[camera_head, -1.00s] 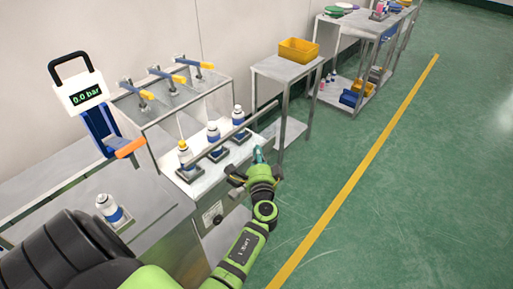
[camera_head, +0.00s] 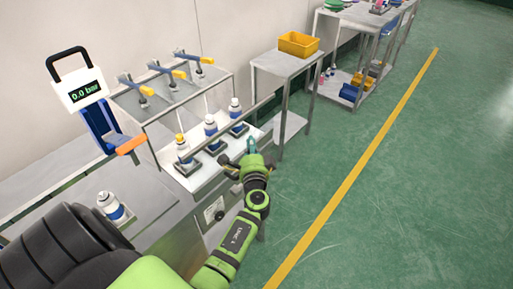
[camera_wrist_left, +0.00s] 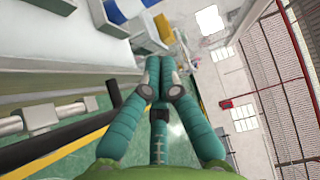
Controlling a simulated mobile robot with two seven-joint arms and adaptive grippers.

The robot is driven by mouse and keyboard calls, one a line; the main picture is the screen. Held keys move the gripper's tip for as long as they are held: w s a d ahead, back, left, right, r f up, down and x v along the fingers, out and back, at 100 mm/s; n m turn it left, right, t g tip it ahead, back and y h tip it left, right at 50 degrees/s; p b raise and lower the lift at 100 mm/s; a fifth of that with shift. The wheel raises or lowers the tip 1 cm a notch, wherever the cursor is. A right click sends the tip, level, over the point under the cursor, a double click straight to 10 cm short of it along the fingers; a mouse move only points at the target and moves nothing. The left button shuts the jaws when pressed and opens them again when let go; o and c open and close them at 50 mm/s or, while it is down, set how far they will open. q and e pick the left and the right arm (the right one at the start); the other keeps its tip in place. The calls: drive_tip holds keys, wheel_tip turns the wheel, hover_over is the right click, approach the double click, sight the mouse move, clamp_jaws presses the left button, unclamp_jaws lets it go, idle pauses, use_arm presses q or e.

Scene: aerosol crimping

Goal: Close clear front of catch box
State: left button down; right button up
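The catch box is a frame (camera_head: 150,124) on the metal bench, with several bottles in its row. A long grey bar (camera_head: 228,126) runs along its front. The clear front itself is hard to make out. My left gripper (camera_head: 251,146) is just in front of the bench's right end, below and apart from the bar as far as I can tell. In the left wrist view its teal fingers (camera_wrist_left: 158,72) meet at the tips with nothing seen between them. A metal bar with fittings (camera_wrist_left: 40,118) lies to their left. My right gripper is not in view.
Yellow-handled valves (camera_head: 160,70) sit on top. A gauge reading 0.0 bar (camera_head: 82,92) and a lone bottle (camera_head: 110,206) are at left. A side table carries a yellow bin (camera_head: 298,44). Green floor at right is clear.

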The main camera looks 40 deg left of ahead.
use_arm(q)
drive_tip(key=a+b, duration=0.1)
drive_tip(key=a, duration=0.4)
drive_tip(key=a+b, duration=0.1)
drive_tip(key=a, duration=0.5)
drive_tip(key=w+a+b, duration=0.1)
drive_tip(key=a, duration=0.4)
drive_tip(key=shift+w+a, duration=0.1)
drive_tip(key=shift+a, duration=0.55)
drive_tip(key=shift+a+r, duration=0.1)
drive_tip(key=shift+r, duration=0.05)
